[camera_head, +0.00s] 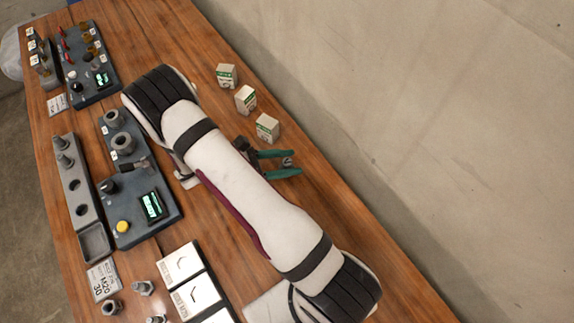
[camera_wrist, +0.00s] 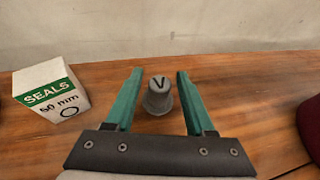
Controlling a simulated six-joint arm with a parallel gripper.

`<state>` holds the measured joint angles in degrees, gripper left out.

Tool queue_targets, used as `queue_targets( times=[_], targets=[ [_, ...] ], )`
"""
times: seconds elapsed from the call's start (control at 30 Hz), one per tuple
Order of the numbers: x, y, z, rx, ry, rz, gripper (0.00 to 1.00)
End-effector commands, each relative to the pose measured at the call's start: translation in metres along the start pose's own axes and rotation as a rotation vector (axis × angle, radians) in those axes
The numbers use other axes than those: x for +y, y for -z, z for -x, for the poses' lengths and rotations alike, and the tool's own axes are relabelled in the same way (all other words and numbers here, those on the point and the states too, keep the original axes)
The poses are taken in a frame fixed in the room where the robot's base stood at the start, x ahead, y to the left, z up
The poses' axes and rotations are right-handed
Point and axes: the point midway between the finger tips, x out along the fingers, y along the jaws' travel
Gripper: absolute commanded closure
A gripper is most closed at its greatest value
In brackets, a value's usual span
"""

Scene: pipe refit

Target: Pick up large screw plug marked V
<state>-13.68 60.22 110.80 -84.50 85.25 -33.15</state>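The large screw plug marked V (camera_wrist: 158,97) is grey, with a dark V on its top face. It stands on the wooden table between the two green fingers of my gripper (camera_wrist: 160,76) in the wrist view. The gripper is open, and a gap shows between the plug and each finger. In the head view the open gripper (camera_head: 284,163) is right of the middle of the table, and the plug (camera_head: 288,162) shows small between its fingertips. The plug's lower part is partly hidden in the head view.
A box labelled SEALS 50 mm (camera_wrist: 52,91) stands left of the gripper in the wrist view. Three small boxes, one here (camera_head: 245,99), line the wall side. A dark panel with fittings (camera_head: 138,185), a grey rack (camera_head: 77,192) and white cards (camera_head: 182,265) lie left of my arm.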

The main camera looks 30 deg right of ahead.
Motion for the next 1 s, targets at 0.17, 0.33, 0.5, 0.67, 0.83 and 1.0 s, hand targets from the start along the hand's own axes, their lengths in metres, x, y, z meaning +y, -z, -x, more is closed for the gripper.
queue_targets(
  times=[0.17,0.33,0.5,0.67,0.83,1.0],
  targets=[
    [0.0,0.0,0.0,0.0,0.0,0.0,0.8],
    [0.0,0.0,0.0,0.0,0.0,0.0,1.0],
    [0.0,0.0,0.0,0.0,0.0,-0.001,1.0],
    [0.0,-0.002,0.001,0.0,0.0,-0.001,1.0],
    [0.001,-0.019,0.008,0.001,-0.001,-0.003,1.0],
    [-0.009,-0.05,0.009,-0.001,0.002,-0.001,1.0]
  ],
)
